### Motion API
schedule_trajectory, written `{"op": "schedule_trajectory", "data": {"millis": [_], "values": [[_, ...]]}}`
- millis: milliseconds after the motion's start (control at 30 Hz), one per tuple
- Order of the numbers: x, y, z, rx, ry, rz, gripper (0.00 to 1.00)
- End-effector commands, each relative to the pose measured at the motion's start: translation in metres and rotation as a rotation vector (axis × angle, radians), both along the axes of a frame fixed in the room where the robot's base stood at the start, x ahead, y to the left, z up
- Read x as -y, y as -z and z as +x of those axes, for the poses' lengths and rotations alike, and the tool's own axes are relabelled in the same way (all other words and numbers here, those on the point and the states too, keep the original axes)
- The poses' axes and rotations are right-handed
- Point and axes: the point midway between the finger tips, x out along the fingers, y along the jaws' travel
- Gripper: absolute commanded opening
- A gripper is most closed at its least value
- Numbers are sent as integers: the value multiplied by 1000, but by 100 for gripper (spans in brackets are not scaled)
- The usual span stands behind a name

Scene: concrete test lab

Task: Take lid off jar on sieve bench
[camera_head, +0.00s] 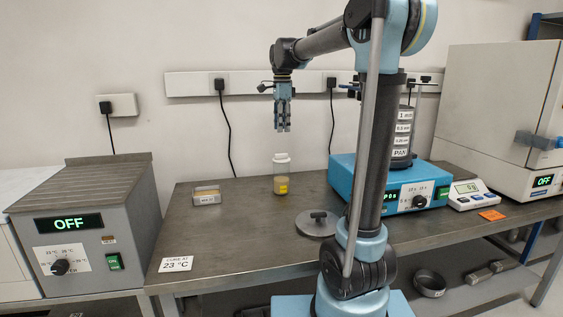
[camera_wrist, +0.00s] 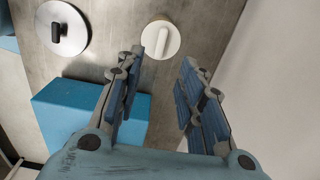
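A small clear jar (camera_head: 281,186) with yellowish contents and a yellow label stands upright on the bench. Its pale lid (camera_head: 281,158) is on top. In the wrist view the lid is a white disc with a raised bar (camera_wrist: 161,41), beyond the fingertips. My gripper (camera_head: 283,130) hangs fingers down above the jar, with a clear gap to the lid. In the wrist view its two fingers (camera_wrist: 160,68) are apart with nothing between them.
The metal bench (camera_head: 240,230) holds a grey disc with a knob (camera_head: 318,229), also in the wrist view (camera_wrist: 62,30). A blue sieve shaker (camera_head: 343,178) with stacked sieves (camera_head: 403,137), a scale (camera_head: 471,195) and a small labelled box (camera_head: 207,197) stand around. Bench left of the jar is mostly clear.

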Motion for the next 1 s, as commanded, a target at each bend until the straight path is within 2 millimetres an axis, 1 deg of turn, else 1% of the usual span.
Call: {"op": "schedule_trajectory", "data": {"millis": [33, 100, 300, 400, 567, 833, 1000], "values": [[0, 9, 0, 0, 0, 0, 35], [0, 21, 0, 0, -1, 0, 35], [0, 50, 0, 0, -1, 0, 35], [0, 57, 0, 0, -1, 0, 35], [0, 65, 0, 0, -1, 0, 35], [-2, 99, 2, 0, -1, 0, 35], [-2, 111, 2, 0, -1, 0, 35]]}}
